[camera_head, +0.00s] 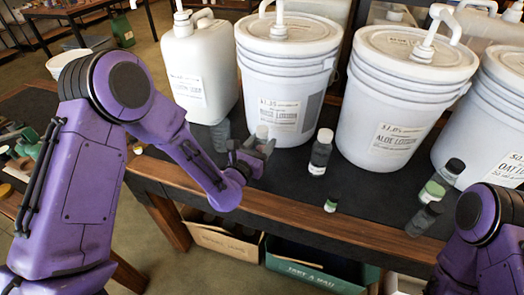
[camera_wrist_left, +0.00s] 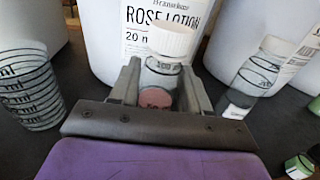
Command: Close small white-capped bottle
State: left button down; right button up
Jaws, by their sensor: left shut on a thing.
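The small white-capped bottle is in my left gripper. In the left wrist view its white cap (camera_wrist_left: 174,40) sits on top, and its clear body (camera_wrist_left: 160,76) is between the two fingers. My left gripper (camera_wrist_left: 157,92) is shut on the body, below the cap. In the head view my left gripper (camera_head: 254,156) is above the dark table in front of the rose lotion bucket (camera_head: 285,90), and the bottle is mostly hidden there. I cannot tell how tightly the cap sits. Of my right arm only part shows at lower right; its gripper is out of view.
A clear marked cup (camera_wrist_left: 28,88) stands left of the gripper; a clear bottle (camera_wrist_left: 250,82) stands right. Large buckets, including aloe lotion (camera_head: 395,105), block the back.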

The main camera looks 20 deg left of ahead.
pick_arm(q)
jog(key=f, duration=0.3)
jog(key=shift+w+f, duration=0.25)
jog(key=shift+s, duration=0.1)
jog(key=shift+f+b, duration=0.15)
jog(key=shift+b, duration=0.15)
jog(key=c, duration=0.5)
grip_release()
jog(key=s, duration=0.3)
jog(key=s+a+b, duration=0.1)
jog(key=s, duration=0.3)
jog(key=s+a+b, duration=0.1)
jog(key=s, duration=0.2)
jog(key=shift+s, duration=0.25)
jog(key=shift+s+a+r, duration=0.15)
jog(key=shift+s+r, duration=0.05)
jog(key=shift+s, duration=0.45)
